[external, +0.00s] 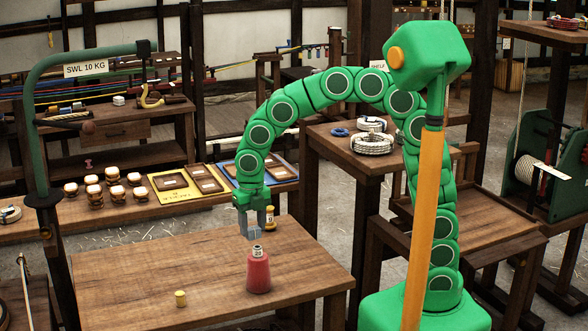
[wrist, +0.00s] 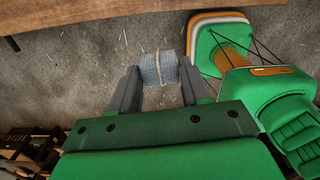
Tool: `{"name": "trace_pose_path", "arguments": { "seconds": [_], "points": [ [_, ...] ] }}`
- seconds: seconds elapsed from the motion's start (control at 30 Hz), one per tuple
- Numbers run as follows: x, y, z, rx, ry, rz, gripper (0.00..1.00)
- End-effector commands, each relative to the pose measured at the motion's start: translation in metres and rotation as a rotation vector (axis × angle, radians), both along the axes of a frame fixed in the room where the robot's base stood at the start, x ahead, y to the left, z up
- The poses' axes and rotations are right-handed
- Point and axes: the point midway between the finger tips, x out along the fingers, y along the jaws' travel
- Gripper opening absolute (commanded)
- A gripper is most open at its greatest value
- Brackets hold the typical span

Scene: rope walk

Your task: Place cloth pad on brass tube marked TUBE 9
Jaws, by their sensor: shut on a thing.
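My gripper (external: 257,222) is above the wooden table in the external view, with its fingers pointing down. In the wrist view my gripper (wrist: 160,86) is shut on a grey-blue cloth pad (wrist: 158,70) with a pale band across it. The pad also shows as a small grey piece (external: 254,233) in the external view. A small yellow, brass-like cylinder (external: 180,298) stands on the table further left. No mark TUBE 9 is readable, so I cannot tell which thing is that tube.
The wooden table (external: 130,270) is mostly clear. A small labelled yellow item (external: 270,216) is behind my gripper. A green hook stand (external: 42,150) rises at left.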

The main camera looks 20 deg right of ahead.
Motion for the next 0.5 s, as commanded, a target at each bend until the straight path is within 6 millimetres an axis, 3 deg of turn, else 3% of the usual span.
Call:
{"name": "trace_pose_path", "arguments": {
  "seconds": [0.13, 0.5],
  "points": [
    [0.001, 0.000, 0.023, 0.002, -0.002, -0.002, 0.18],
    [0.051, -0.017, 0.020, -0.005, 0.000, -0.118, 0.18]
  ]
}}
